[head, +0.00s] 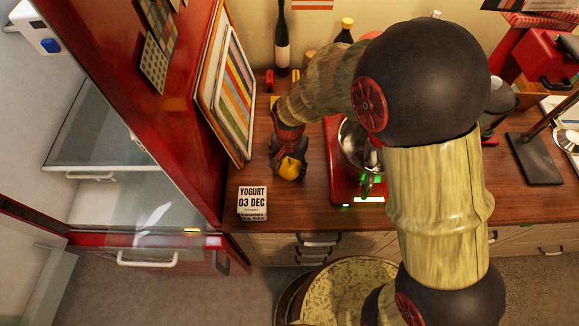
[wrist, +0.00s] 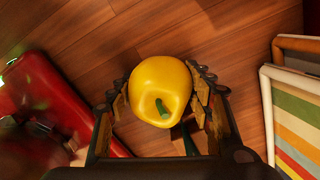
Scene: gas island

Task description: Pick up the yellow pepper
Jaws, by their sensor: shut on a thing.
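The yellow pepper (wrist: 160,88) is between the two fingers of my gripper (wrist: 163,105) in the wrist view, its green stem towards the camera. The fingers are shut on its two sides. In the head view the pepper (head: 291,168) shows at the end of my gripper (head: 288,162), over the wooden counter (head: 245,178). I cannot tell whether the pepper still touches the counter.
A red appliance with a metal bowl (head: 356,146) stands just right of the gripper. Striped boards (head: 232,100) lean at the left. A white yogurt date card (head: 252,202) is near the counter's front edge. Bottles (head: 282,45) stand at the back.

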